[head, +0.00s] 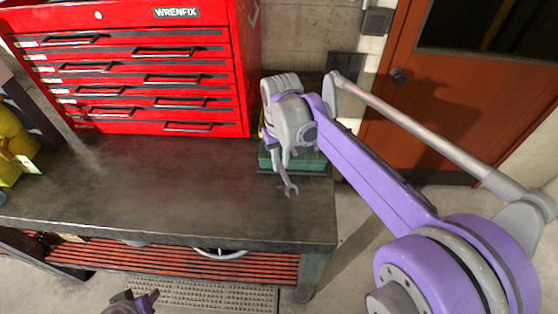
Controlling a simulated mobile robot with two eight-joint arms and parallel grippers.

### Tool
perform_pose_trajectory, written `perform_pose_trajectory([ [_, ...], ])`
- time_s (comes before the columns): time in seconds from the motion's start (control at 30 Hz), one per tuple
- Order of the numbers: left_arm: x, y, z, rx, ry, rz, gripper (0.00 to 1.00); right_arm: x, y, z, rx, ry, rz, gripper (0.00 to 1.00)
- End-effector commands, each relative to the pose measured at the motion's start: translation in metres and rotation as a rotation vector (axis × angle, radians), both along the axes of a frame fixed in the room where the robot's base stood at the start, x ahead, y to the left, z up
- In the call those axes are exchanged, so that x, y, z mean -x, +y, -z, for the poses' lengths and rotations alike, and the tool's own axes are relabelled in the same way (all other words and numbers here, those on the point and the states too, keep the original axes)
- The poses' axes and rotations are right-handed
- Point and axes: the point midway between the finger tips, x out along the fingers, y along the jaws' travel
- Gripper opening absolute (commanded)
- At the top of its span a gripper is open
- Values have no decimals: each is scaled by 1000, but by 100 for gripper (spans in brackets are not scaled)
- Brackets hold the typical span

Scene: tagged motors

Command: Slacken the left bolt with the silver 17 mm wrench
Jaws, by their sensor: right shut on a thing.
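My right gripper (281,150) is at the right end of the workbench, shut on a silver wrench (287,181). The wrench's open end points down toward the bench's right edge, and its upper part is hidden by the gripper. Its size marking cannot be read. A green motor-like thing (312,161) is behind and beside the gripper, largely covered by it. A yellow motor (8,143) with a pale tag (27,164) is cut off at the left edge. No bolt can be made out. My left gripper (138,300) is low at the bottom edge, partly out of frame.
The dark workbench (160,190) has a wide bare top. A red tool chest (150,70) stands at its back with drawers shut. A slatted red shelf (190,262) is below. An orange-brown door (440,110) is at the right behind my arm.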

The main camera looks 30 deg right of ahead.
Motion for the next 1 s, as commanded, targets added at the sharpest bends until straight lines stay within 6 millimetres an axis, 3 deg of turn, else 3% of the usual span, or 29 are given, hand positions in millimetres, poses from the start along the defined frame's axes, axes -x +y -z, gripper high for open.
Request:
perform_pose_trajectory([
  [0.23, 0, 0, 0, 0, 0, 0, 50, 1, -16, 0, 2, 0, -152, 0],
  [0.63, 0, 0, 0, 0, 0, 0, 50, 1, -19, 0, 1, 0, -192, 0],
  [1.0, 0, 0, -1, 0, -1, 0, 50, -2, -35, 0, 1, 0, -377, 0],
])
